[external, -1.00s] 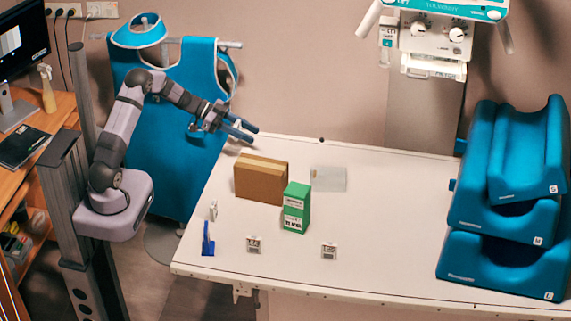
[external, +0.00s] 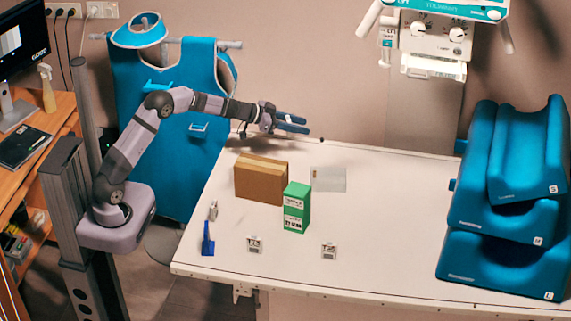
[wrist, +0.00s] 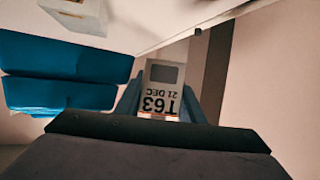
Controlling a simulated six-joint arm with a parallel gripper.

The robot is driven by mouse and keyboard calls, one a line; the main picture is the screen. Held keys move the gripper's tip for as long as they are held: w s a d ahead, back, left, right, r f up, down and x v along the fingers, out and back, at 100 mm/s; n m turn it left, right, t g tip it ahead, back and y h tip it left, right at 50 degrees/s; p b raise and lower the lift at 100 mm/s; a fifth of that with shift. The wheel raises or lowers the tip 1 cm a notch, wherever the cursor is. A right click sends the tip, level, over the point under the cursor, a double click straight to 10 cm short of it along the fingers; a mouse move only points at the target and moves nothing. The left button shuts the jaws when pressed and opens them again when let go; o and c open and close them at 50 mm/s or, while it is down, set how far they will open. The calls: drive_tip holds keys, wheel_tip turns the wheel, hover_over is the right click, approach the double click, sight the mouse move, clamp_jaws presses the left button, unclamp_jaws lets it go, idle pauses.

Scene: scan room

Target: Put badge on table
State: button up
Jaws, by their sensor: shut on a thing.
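A white badge (wrist: 160,92) with the print "T63 21 DEC" and a grey square is between my fingers in the wrist view. My gripper (external: 307,125) is shut on it, above the far edge of the table (external: 390,235). In the external view the badge cannot be made out at the fingers. Two other small white printed cards lie near the front of the table, one on the left (external: 254,245) and one on the right (external: 329,250).
A brown box (external: 261,180), a green carton (external: 296,208) and a clear flat sheet (external: 328,179) are on the table. A blue stand (external: 207,240) and a small white item (external: 213,211) stand at left. Blue cushions (external: 510,200) fill the right end. The table's middle right is clear.

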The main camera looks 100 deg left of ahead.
sight(298, 157)
drive_tip(key=shift+w+f+b, duration=0.15)
drive_tip(key=shift+f+b, duration=0.65)
drive_tip(key=shift+f, duration=4.1)
drive_tip(key=shift+f, duration=0.2)
drive_tip(key=o, duration=1.1)
drive_tip(key=shift+r, duration=0.1)
drive_tip(key=shift+r, duration=0.15)
drive_tip(key=shift+s, duration=0.25)
drive_tip(key=b+v, duration=0.1)
drive_tip(key=v, duration=1)
drive_tip(key=shift+s+d, duration=0.2)
